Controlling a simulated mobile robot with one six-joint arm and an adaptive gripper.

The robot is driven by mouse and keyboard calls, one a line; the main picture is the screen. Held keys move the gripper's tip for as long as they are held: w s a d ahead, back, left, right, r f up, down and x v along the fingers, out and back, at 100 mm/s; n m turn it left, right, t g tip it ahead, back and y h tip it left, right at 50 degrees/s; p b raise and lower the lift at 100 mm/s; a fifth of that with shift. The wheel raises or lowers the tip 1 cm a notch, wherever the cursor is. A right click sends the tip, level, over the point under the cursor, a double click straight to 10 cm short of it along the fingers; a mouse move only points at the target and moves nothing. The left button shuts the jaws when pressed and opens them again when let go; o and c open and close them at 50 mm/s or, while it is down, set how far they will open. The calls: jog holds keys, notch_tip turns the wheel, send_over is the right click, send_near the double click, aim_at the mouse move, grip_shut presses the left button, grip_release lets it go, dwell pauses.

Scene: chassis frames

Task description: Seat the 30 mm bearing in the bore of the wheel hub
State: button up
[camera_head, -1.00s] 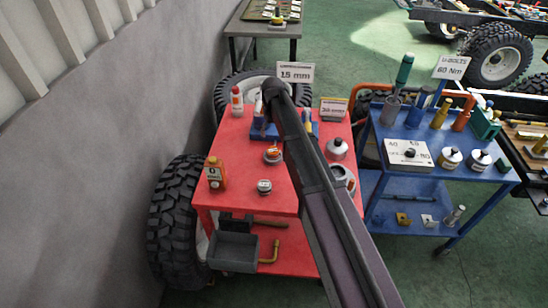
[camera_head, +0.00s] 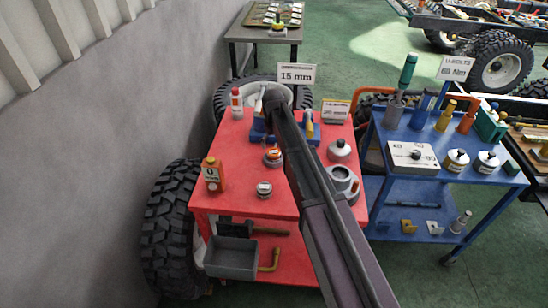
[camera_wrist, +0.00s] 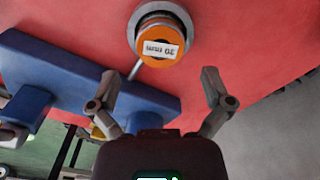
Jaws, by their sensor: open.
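The 30 mm bearing (camera_wrist: 160,38) is a silver ring with an orange face and an upside-down "30 mm" label, at the top of the wrist view. In the head view an orange-topped piece (camera_head: 272,157) on the red cart looks like the same bearing. A grey round part with a dark opening (camera_head: 343,181), apparently the wheel hub, sits at the cart's right edge beside my arm. My gripper (camera_wrist: 160,86) is open and empty, its fingers apart and short of the bearing in the wrist view. In the head view my arm hides the fingers.
A blue holder (camera_wrist: 75,75) stands close to the bearing and my left finger. The red cart (camera_head: 235,150) also carries a second labelled round piece (camera_head: 264,190), an orange bottle (camera_head: 212,174) and a lidded grey pot (camera_head: 339,150). A blue cart (camera_head: 400,190) stands to the right.

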aim_at(274, 152)
jog(key=shift+s+f+b, duration=0.1)
jog(key=shift+f+b, duration=2.5)
jog(key=shift+b, duration=0.05)
jog(key=c, duration=1.2)
jog(key=shift+r, duration=0.1)
notch_tip(274, 152, up, 3)
jog(key=p, duration=0.3)
jog(key=shift+r, duration=0.1)
jog(key=shift+s+d+r+p, duration=0.1)
jog(key=shift+r+p, duration=0.3)
jog(key=shift+p, duration=0.2)
jog(key=s+d, duration=0.2)
jog(key=s, duration=0.2)
jog(key=s+d, duration=0.2)
jog(key=s, duration=0.3)
jog(key=s+d+r+p, duration=0.1)
jog(key=s+d, duration=0.1)
jog(key=s, duration=0.3)
jog(key=shift+s+d, duration=0.2)
jog(key=shift+d, duration=0.05)
